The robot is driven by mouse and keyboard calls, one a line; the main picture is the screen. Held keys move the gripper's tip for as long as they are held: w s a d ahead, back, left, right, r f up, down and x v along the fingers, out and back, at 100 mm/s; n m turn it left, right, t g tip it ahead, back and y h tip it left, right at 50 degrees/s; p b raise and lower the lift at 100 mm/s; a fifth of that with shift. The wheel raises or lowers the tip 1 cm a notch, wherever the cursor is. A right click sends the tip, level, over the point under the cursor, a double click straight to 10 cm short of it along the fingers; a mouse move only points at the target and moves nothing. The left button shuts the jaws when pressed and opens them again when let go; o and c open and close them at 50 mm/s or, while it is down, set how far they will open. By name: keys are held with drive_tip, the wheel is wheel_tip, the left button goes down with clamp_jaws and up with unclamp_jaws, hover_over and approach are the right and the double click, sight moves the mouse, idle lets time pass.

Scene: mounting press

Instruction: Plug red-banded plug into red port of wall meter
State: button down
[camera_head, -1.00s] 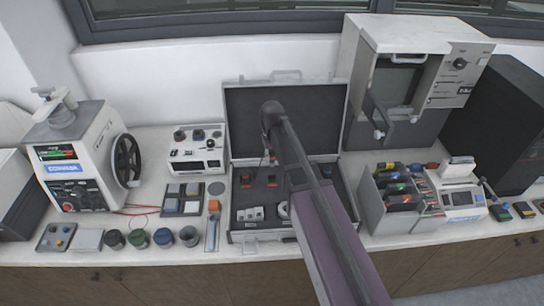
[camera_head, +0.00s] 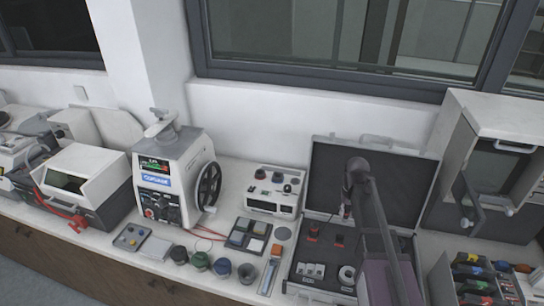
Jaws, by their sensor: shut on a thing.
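My gripper (camera_head: 347,203) hangs small and dark below the end of my arm, in front of the raised lid of the open case. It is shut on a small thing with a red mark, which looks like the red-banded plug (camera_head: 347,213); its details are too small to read. The plug is above the case, apart from any port that I can make out. No meter on the wall is clearly seen. A white instrument (camera_head: 262,206) with dark knobs and a display stands left of the case. I cannot tell a red port on it.
The open case (camera_head: 370,190) holds red-topped parts and white blocks. The white press (camera_head: 176,170) with a black handwheel stands farther left, with red leads (camera_head: 207,231) beside it. Several round pots line the counter front. A cabinet (camera_head: 495,165) stands at the right.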

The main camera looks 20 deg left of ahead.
sight(347, 211)
drive_tip(key=shift+r+p, duration=1.2)
drive_tip(key=shift+r, duration=0.5)
drive_tip(key=shift+s+f, duration=0.1)
